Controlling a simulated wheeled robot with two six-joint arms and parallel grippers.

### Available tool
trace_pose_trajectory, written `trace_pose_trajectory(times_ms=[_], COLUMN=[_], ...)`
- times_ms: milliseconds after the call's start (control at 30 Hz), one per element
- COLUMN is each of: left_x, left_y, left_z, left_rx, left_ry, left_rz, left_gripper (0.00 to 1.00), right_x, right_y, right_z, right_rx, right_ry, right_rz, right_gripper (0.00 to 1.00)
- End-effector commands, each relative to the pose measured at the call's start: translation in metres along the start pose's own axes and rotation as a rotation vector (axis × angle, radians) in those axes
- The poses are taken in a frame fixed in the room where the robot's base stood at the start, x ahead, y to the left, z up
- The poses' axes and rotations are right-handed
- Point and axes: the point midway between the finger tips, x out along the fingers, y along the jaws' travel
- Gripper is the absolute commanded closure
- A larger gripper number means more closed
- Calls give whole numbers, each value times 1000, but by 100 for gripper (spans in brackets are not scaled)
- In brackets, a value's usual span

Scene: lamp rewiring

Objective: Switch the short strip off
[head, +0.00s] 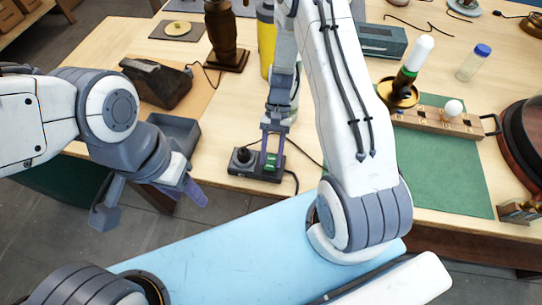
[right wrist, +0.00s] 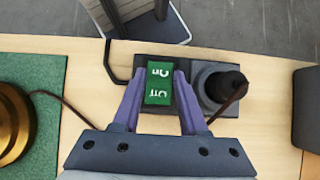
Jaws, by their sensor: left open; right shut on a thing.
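The short strip (head: 243,170) is a dark block near the table's front edge, with a black plug (head: 243,156) in its left part and a green rocker switch (head: 271,162) in its right part. My right gripper (head: 272,150) reaches down over the switch end. In the right wrist view its fingers (right wrist: 158,78) are shut on the green switch (right wrist: 159,92), one on each side; white lettering shows on it. The plug (right wrist: 222,85) stands right of the fingers there. My left gripper (head: 150,204) is open and empty, off the table's front edge.
A grey tray (head: 178,133) lies left of the strip. A green mat (head: 440,165) with a wooden block (head: 430,120) and a brass lamp part (head: 398,92) is to the right. A yellow bottle (head: 266,40) stands behind. Cables run from the strip.

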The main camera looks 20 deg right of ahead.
Motion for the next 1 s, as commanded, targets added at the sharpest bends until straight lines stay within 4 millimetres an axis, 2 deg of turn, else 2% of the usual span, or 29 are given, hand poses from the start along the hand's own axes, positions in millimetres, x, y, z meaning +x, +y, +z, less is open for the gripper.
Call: trace_pose_trajectory(times_ms=[333,367,400,433,800,1000], left_x=[0,0,0,0,2,11], left_y=[0,0,0,0,0,-1], left_z=[0,0,0,0,0,1], left_rx=[0,0,0,0,0,0], left_ry=[0,0,0,0,0,0], left_rz=[0,0,0,0,0,0], left_gripper=[50,50,50,50,50,50], right_x=[-1,-1,-1,-1,-3,-21], right_y=[0,0,0,0,0,-1], right_z=[-1,-1,-1,-1,0,13], right_rx=[-1,-1,-1,-1,-1,-1], right_ry=[-14,-14,-14,-14,-13,-8], right_rz=[0,0,-1,-1,-1,-3], right_gripper=[100,50,35,28,28,28])
